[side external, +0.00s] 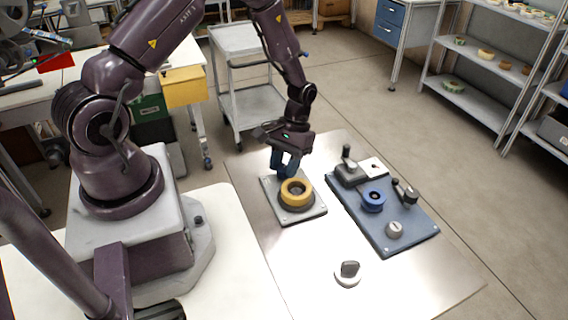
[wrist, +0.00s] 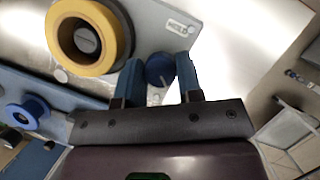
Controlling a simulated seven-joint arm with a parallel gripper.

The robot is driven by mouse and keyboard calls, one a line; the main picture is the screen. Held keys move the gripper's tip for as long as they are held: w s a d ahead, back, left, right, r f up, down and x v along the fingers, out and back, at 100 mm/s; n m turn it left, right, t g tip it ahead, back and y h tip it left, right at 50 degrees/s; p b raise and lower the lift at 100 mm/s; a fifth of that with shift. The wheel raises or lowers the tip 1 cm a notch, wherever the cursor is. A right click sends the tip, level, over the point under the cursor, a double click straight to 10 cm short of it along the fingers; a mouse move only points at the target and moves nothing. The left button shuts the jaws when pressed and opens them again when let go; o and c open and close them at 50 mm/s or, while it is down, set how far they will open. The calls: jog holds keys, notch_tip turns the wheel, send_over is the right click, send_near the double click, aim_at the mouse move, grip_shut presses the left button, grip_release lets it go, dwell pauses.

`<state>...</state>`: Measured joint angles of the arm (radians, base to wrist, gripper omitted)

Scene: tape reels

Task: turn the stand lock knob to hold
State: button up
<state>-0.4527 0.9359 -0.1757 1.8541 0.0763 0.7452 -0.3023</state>
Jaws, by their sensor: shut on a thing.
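The stand is a grey plate (side external: 311,212) carrying a yellow tape reel (side external: 296,193); in the wrist view the reel (wrist: 112,22) is at upper left, around a grey hub. The stand lock knob (wrist: 160,68) is round and dark blue, at the plate's edge. My gripper (wrist: 160,75) is shut on the knob, with one blue finger on either side of it. A small pale mark shows on the knob; its exact direction is hard to tell. A white label (wrist: 180,28), apparently reading HOLD, is on the plate near the knob. In the side view my gripper (side external: 285,172) is at the plate's back edge and hides the knob.
A blue-grey board (side external: 408,240) to the right holds a blue reel (side external: 373,200), a grey knob (side external: 395,229) and black-handled parts. A separate grey knob on a white disc (side external: 348,273) sits at the front. The metal table top around them is clear.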

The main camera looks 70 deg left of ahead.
jog(key=m+y, duration=0.1)
jog(key=m, duration=0.3)
jog(key=shift+d+m+y, duration=0.15)
jog(key=shift+m+y, duration=0.15)
jog(key=shift+y, duration=0.1)
jog(key=m+y, duration=0.1)
jog(key=m, duration=0.3)
jog(key=shift+m+y, duration=0.4)
jog(key=o, duration=0.9)
jog(key=shift+d, duration=0.1)
